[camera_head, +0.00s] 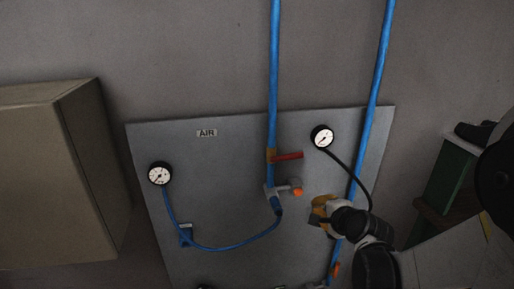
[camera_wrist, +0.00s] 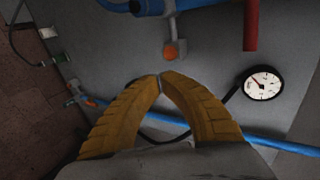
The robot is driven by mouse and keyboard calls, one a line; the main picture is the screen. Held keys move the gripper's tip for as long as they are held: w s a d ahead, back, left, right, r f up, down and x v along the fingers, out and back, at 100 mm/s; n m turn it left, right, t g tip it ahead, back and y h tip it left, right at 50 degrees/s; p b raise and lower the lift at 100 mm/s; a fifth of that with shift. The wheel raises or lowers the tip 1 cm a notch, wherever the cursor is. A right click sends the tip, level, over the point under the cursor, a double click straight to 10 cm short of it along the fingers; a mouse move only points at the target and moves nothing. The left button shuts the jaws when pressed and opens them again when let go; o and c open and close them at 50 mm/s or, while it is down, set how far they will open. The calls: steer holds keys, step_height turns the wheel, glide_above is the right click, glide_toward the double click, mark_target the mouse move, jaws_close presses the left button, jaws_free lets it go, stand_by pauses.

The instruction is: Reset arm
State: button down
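My gripper (camera_head: 319,213) is in front of the right part of the grey AIR panel (camera_head: 225,180), with my dark arm reaching in from the right. In the wrist view, its two ribbed yellow fingers (camera_wrist: 161,79) meet at the tips, with nothing seen held between them. An orange-tipped fitting (camera_head: 297,191) is a little left of and above the gripper in the head view. It also shows just beyond the fingertips in the wrist view (camera_wrist: 171,50), apart from them.
A red valve handle (camera_head: 288,156) sits on the middle blue pipe (camera_head: 273,75). Another blue pipe (camera_head: 377,70) runs behind my arm. Two gauges (camera_head: 322,137) (camera_head: 159,173) are on the panel. A beige box (camera_head: 50,180) stands left. A green object (camera_head: 447,175) is at right.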

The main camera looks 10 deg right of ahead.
steer(key=s+a+r+n+g, duration=0.1)
steer(key=s+a+n, duration=0.2)
steer(key=s+n, duration=0.3)
steer(key=s+a+r+n+g+b, duration=0.1)
steer(key=s+a+n+g, duration=0.1)
steer(key=s+a+n, duration=0.2)
steer(key=s+a+r+n+g+b, duration=0.1)
steer(key=s+a+n+g, duration=0.1)
steer(key=s+n, duration=0.5)
steer(key=s+a, duration=0.1)
steer(key=s, duration=0.3)
steer(key=shift+a+n, duration=0.4)
